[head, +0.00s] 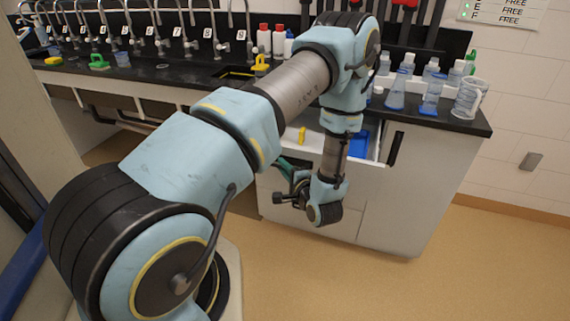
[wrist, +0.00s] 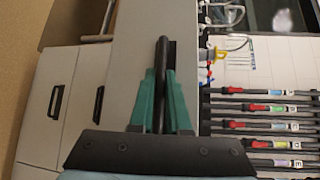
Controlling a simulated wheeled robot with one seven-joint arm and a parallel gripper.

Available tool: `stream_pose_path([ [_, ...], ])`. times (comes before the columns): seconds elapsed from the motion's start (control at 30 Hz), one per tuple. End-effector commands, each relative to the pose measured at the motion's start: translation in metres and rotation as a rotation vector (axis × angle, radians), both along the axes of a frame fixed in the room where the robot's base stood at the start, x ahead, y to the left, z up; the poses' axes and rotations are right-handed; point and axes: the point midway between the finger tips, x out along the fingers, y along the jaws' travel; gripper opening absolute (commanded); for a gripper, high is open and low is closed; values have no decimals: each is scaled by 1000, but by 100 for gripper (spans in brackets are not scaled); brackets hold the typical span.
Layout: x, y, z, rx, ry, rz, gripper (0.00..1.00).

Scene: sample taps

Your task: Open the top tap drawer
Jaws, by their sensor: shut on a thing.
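The tap drawer (head: 318,145) shows in the head view under the counter, with its white inside visible from above, so it stands at least partly open. A yellow item (head: 302,135) and a blue item (head: 358,146) show there; my arm hides part of it. My gripper (head: 284,166) is at the drawer front. In the wrist view its green fingers (wrist: 162,98) are shut on the dark bar handle (wrist: 162,55), one finger on each side. The handle's grip in the head view is mostly hidden by my wrist.
Further cabinet fronts with dark handles (wrist: 98,104) show beside the gripped one. The black counter (head: 450,122) carries several bottles (head: 433,92) and a clear beaker (head: 469,97). Several numbered taps (head: 160,42) line the back left. Floor (head: 480,260) in front right is clear.

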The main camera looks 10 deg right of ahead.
Motion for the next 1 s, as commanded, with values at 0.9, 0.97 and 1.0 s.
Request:
stream_pose_path([
  [0.9, -8, -4, 0, -1, 1, -3, 45],
  [0.97, -16, -7, 0, 0, 2, -4, 45],
  [1.0, -23, -9, 1, 0, 2, -5, 45],
])
